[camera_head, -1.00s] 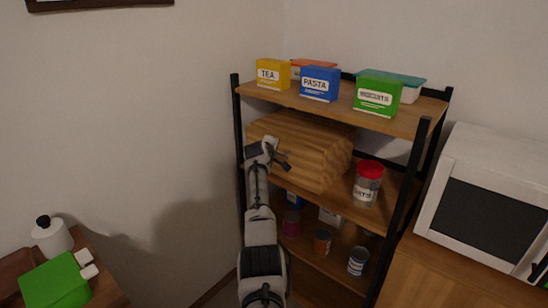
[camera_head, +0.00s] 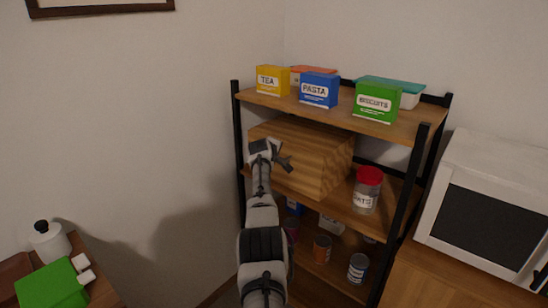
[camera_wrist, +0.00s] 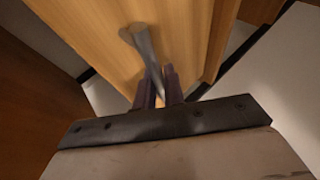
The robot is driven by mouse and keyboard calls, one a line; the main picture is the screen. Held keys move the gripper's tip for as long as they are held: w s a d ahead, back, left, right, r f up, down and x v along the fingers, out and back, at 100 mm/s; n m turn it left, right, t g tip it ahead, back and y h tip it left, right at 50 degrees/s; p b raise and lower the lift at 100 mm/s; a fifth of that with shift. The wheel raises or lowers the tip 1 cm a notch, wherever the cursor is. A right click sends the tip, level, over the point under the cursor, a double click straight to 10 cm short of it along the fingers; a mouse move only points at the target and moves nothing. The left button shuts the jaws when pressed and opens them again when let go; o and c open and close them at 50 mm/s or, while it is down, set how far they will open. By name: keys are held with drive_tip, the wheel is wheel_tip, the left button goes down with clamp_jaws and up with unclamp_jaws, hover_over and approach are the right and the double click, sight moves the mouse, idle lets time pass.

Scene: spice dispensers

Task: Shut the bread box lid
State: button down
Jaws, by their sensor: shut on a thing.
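The wooden bread box (camera_head: 325,158) stands on the middle shelf, behind and to the right of my gripper (camera_head: 285,161). In the wrist view, its light wooden panel (camera_wrist: 90,35) fills the upper middle. A grey bar-like handle (camera_wrist: 146,45) lies against this panel. Its near end runs between the two dark fingers of my gripper (camera_wrist: 159,84), which are shut on it. The gripper and wrist cover part of the box's left front in the head view. I cannot tell from these frames how far the lid is open.
A red-lidded jar (camera_head: 367,190) stands right of the box. Above are the tea (camera_head: 271,81), pasta (camera_head: 319,90) and biscuits (camera_head: 377,102) boxes. Cans (camera_head: 322,249) stand below. Black shelf posts (camera_head: 408,195) and a microwave (camera_head: 485,215) bound the right; a wall is left.

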drive_tip(key=c, duration=1.5)
unclamp_jaws()
drive_tip(key=shift+w+d+r, duration=0.1)
drive_tip(key=shift+r, duration=0.2)
drive_tip(key=shift+s, duration=0.2)
drive_tip(key=b+v, duration=0.2)
drive_tip(key=v, duration=1.1)
drive_tip(key=shift+s+b, duration=0.2)
drive_tip(key=shift+b, duration=0.15)
drive_tip(key=shift+a, duration=0.3)
